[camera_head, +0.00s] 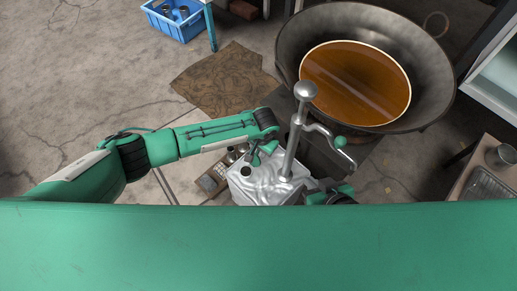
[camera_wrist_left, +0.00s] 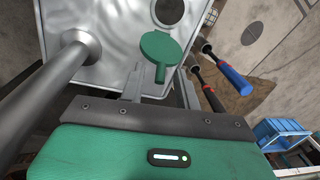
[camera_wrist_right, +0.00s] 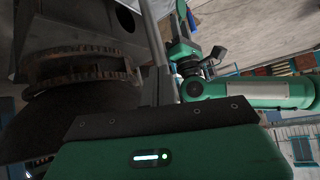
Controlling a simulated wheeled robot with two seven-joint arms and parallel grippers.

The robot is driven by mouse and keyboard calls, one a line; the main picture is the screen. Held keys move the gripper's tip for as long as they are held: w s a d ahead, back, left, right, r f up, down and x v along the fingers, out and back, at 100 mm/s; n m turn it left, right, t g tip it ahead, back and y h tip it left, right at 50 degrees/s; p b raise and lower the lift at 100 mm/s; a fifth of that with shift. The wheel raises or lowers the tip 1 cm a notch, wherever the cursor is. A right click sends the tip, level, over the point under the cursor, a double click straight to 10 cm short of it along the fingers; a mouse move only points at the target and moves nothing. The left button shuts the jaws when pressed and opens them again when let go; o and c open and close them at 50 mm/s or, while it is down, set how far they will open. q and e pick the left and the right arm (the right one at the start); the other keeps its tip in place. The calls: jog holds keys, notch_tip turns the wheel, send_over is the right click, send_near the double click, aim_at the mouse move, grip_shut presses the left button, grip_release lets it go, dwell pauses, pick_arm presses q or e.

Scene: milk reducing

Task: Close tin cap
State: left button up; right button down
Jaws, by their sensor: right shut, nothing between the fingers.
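The silver tin (camera_head: 258,187) stands low in the middle of the head view, with a metal pump (camera_head: 293,140) rising from it. Its dark round opening (camera_head: 246,171) is uncovered; it also shows at the top of the left wrist view (camera_wrist_left: 168,12). A green round cap (camera_wrist_left: 160,46) with a narrow tab stands beside the opening. My left gripper (camera_wrist_left: 160,84) has its fingers apart, one on either side of the tab; I cannot tell whether they touch it. My right gripper (camera_head: 335,194) is shut and empty, right of the tin, partly hidden.
A large pan (camera_head: 435,80) of brown liquid stands behind right of the tin. A blue crate (camera_head: 178,22) is far left, and a metal cup (camera_head: 500,156) is on the right-hand table.

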pick_arm(q)
jog(key=shift+c, duration=0.2)
grip_shut()
jog(key=shift+s, duration=0.1)
